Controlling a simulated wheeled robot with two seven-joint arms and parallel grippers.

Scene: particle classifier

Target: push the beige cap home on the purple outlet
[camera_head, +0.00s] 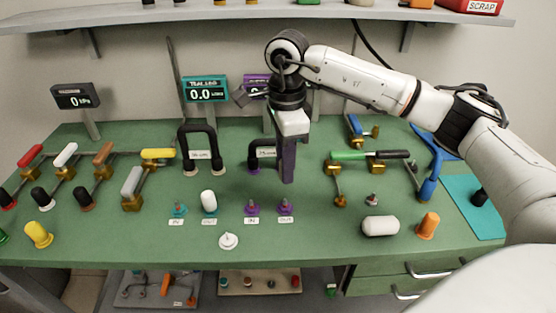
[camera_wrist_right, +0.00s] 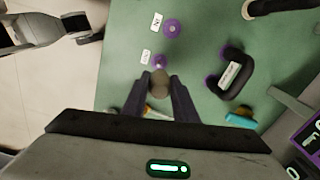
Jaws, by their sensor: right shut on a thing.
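The beige cap (camera_wrist_right: 160,84) is between the two dark fingertips of my right gripper (camera_wrist_right: 160,88), which are shut on it. In the head view my right gripper (camera_head: 288,179) points down just behind the purple outlet (camera_head: 285,207), the right one of a purple pair; the cap is hidden there. The wrist view shows this outlet (camera_wrist_right: 160,62) just beyond the cap, its top bare. I cannot tell whether cap and outlet touch.
The other purple port (camera_head: 252,208) stands to the left. A dark handle (camera_head: 262,147) stands behind it. A white cap (camera_head: 208,200) sits on a teal port. A white round piece (camera_head: 228,241) lies in front.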

